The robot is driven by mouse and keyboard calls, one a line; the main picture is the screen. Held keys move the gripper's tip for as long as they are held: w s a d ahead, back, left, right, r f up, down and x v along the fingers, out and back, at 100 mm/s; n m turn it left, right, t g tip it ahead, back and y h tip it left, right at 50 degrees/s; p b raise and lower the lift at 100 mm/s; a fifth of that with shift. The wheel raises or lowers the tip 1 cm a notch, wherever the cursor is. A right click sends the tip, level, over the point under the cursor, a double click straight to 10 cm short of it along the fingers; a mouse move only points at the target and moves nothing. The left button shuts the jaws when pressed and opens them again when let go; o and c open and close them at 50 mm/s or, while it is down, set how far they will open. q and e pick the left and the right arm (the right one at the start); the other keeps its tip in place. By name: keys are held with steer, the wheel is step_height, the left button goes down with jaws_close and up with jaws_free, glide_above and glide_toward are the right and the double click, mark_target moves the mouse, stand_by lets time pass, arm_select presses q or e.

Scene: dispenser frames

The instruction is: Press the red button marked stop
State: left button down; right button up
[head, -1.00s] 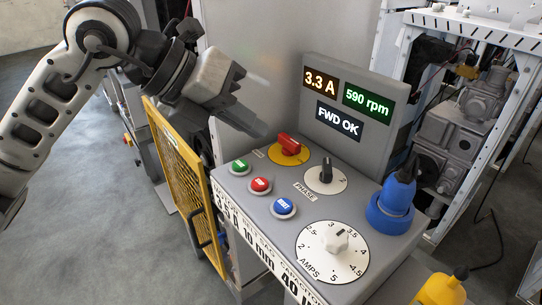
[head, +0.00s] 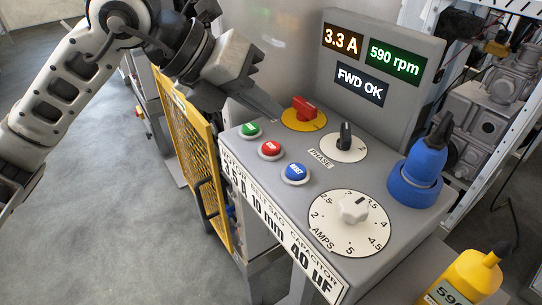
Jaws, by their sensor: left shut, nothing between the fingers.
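The red button (head: 270,149) sits on the sloped grey control panel (head: 270,190), between a green button (head: 250,129) and a blue button (head: 296,173). Its small white label is too small to read. My left gripper (head: 277,112) comes in from the upper left. It is shut and empty, with its tip pointing down and to the right. The tip is above and behind the red button in the picture, close to the red rotary switch (head: 304,108), and apart from the red button. My right gripper is not in view.
The panel also carries a black PHASE knob (head: 345,138), a white AMPS dial (head: 352,210) and a blue plug (head: 420,170). A display behind reads 3.3 A, 590 rpm, FWD OK. A yellow mesh guard (head: 190,150) stands left, and a yellow bottle (head: 465,280) at lower right.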

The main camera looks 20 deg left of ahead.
mark_target(264, 148)
arm_select(q)
step_height(264, 148, down, 2)
steer(key=shift+f+b, duration=0.25)
steer(key=shift+b, duration=0.5)
steer(key=shift+f+b, duration=0.35)
steer(key=shift+f, duration=0.05)
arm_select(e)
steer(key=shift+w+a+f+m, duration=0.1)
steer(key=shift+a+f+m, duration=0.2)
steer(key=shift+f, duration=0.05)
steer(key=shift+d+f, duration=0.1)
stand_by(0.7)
arm_select(q)
steer(key=shift+f+b, duration=0.45)
steer(key=shift+b, duration=0.05)
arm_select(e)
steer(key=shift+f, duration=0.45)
arm_select(q)
steer(key=shift+f+b, duration=0.45)
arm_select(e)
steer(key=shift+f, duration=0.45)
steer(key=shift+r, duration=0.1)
arm_select(q)
steer(key=shift+r+p, duration=0.7)
steer(key=shift+r, duration=0.2)
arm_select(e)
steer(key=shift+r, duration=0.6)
